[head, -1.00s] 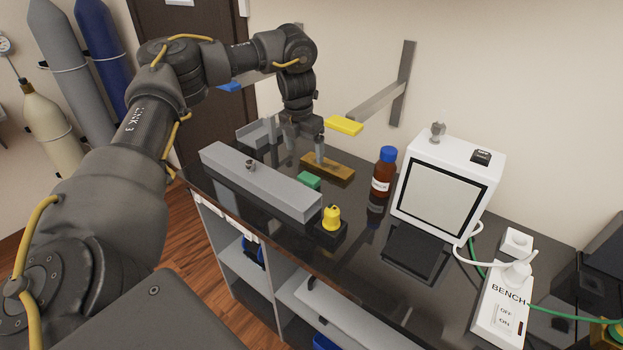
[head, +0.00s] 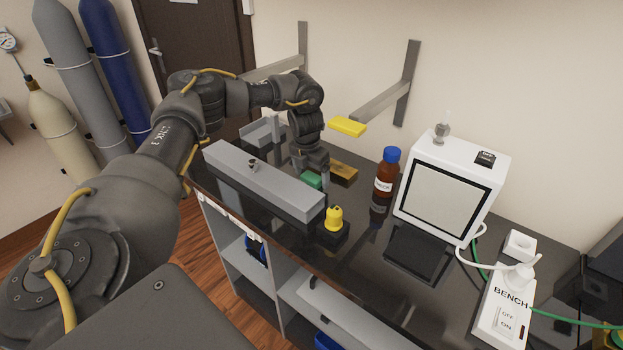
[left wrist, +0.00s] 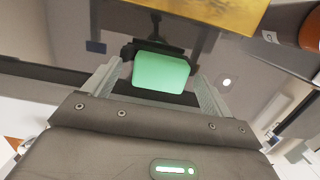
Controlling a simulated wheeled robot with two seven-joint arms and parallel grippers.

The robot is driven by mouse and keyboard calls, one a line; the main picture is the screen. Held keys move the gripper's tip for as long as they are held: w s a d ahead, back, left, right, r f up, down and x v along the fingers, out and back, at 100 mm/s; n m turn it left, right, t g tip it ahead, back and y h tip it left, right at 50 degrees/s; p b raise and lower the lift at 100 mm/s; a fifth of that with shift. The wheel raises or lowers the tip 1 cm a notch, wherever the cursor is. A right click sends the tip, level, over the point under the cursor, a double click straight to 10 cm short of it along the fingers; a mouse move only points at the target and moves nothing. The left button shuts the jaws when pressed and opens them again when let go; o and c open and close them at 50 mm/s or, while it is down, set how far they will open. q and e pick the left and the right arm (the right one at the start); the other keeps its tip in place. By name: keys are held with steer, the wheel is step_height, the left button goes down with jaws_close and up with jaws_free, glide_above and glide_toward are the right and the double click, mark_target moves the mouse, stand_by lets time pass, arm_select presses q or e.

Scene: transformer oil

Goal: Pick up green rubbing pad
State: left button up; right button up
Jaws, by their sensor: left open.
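The green rubbing pad (head: 311,179) lies on the dark bench top, behind the right part of the long grey bar. My left gripper (head: 312,170) is low over the bench at the pad, with one finger on the near right side. In the left wrist view the pad (left wrist: 161,71) shows between the two open fingers of the left gripper (left wrist: 158,82), with a gap at each side. Whether a finger touches it cannot be told. My right gripper is not in view.
The long grey bar (head: 262,180) lies in front of the pad. A brown-yellow block (head: 343,172) is just behind it. A yellow-topped piece (head: 334,218), a brown bottle (head: 385,180) and a white device (head: 450,190) stand to the right.

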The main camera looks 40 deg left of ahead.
mark_target(312, 177)
arm_select(q)
steer(key=shift+c, duration=1.3)
steer(key=c, duration=0.8)
steer(key=shift+r, duration=0.25)
steer(key=r, duration=0.1)
steer(key=r+b, duration=0.1)
steer(key=r, duration=0.1)
steer(key=shift+s+d+r+b, duration=0.1)
steer(key=shift+s+r+b, duration=0.1)
steer(key=shift+s+b, duration=0.1)
steer(key=s+d+r, duration=0.1)
steer(key=s+r, duration=0.2)
steer(key=s, duration=0.1)
steer(key=s+d+r, duration=0.1)
steer(key=s+r, duration=0.2)
steer(key=s, duration=0.1)
steer(key=s+d+r+p, duration=0.1)
steer(key=s+d+r, duration=0.1)
steer(key=s, duration=0.3)
steer(key=shift+r, duration=0.55)
